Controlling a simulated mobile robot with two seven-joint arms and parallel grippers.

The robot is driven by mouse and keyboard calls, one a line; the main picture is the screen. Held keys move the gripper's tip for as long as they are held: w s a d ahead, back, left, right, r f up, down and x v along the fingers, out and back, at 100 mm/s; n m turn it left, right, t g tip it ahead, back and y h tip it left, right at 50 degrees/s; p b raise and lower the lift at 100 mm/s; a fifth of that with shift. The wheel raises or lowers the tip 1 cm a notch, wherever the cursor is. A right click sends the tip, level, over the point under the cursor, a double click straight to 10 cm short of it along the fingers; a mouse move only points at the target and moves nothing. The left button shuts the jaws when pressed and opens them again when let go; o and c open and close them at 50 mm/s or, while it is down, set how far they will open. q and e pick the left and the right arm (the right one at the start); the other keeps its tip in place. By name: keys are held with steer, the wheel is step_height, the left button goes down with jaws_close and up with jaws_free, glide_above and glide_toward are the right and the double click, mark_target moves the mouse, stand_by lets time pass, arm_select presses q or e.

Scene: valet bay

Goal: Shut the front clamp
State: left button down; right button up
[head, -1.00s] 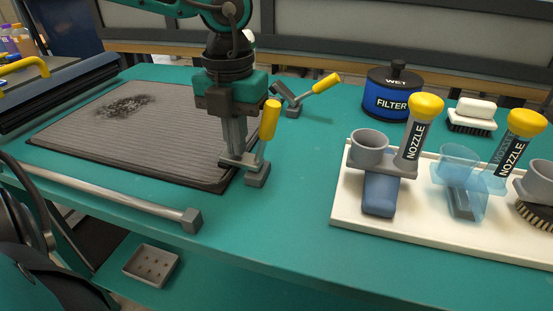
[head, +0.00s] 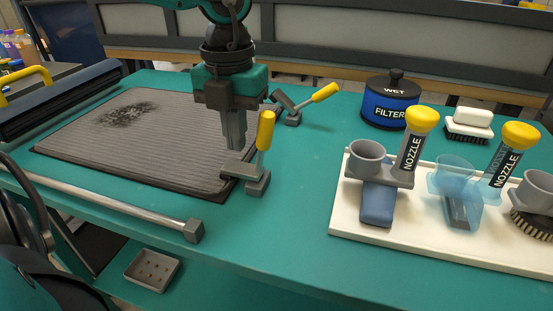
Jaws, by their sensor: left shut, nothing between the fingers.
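The front clamp (head: 258,183) is a grey block with a yellow handle (head: 265,130) at the mat's right front corner. Its handle stands nearly upright and its grey bar lies low over the edge of the ribbed grey mat (head: 170,150). My left gripper (head: 236,146) is shut and empty, pointing down just above and behind the bar, left of the handle. It appears apart from the handle. The back clamp (head: 293,115) has its yellow handle leaning out to the right and its bar tipped up. My right gripper is not in view.
A blue filter tub (head: 390,103) and a brush (head: 468,131) stand at the back right. A white tray (head: 340,222) with nozzles is at the right. A metal rod (head: 120,203) runs along the front left. The teal table between clamps and tray is clear.

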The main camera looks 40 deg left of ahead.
arm_select(q)
steer(key=shift+r+p, duration=1.25)
steer(key=shift+r, duration=1.05)
